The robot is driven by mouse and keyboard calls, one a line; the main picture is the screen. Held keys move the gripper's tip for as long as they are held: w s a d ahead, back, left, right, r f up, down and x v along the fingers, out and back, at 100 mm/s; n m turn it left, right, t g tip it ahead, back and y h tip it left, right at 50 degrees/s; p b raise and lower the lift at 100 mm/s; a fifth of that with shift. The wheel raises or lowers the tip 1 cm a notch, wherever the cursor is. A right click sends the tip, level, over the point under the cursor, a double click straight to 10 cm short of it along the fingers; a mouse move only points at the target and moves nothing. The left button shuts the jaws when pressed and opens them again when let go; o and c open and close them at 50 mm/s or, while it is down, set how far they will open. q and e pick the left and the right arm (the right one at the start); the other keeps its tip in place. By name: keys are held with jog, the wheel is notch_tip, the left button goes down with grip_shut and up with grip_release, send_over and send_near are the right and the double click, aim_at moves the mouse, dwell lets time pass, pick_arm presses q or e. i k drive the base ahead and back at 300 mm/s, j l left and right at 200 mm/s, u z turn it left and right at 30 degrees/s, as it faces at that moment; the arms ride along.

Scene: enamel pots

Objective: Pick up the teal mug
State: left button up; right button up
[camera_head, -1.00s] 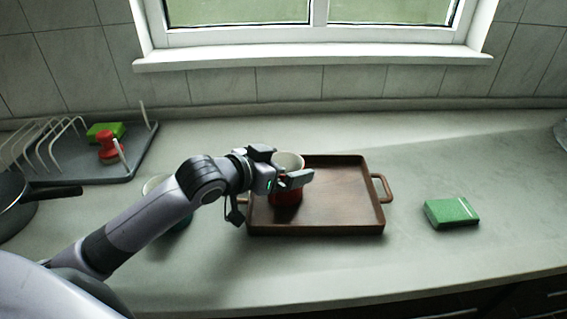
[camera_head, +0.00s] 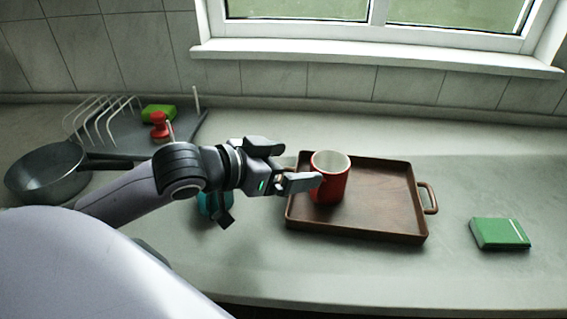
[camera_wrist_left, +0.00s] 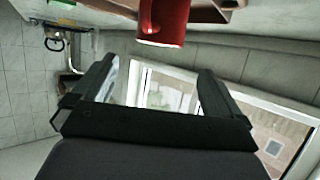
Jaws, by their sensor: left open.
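The teal mug (camera_head: 213,204) stands on the counter left of the tray in the head view, mostly hidden behind my left wrist and gripper. My left gripper (camera_head: 298,166) is open and empty, with its fingers pointing right toward a red mug (camera_head: 329,180). In the left wrist view both fingers of the left gripper (camera_wrist_left: 158,88) are spread with nothing between them. The red mug also shows at the top of that view (camera_wrist_left: 163,22), beyond the fingers. The teal mug does not show in the wrist view. My right gripper is not in view.
The red mug stands in a brown wooden tray (camera_head: 395,202) with handles. A green box (camera_head: 499,233) lies right of it. A grey pan (camera_head: 44,172) and a dish rack (camera_head: 185,135) with a green sponge (camera_head: 158,113) and red-handled brush (camera_head: 159,126) are at left. The front counter is clear.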

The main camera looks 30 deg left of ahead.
aim_at(203, 200)
jog(key=k, duration=1)
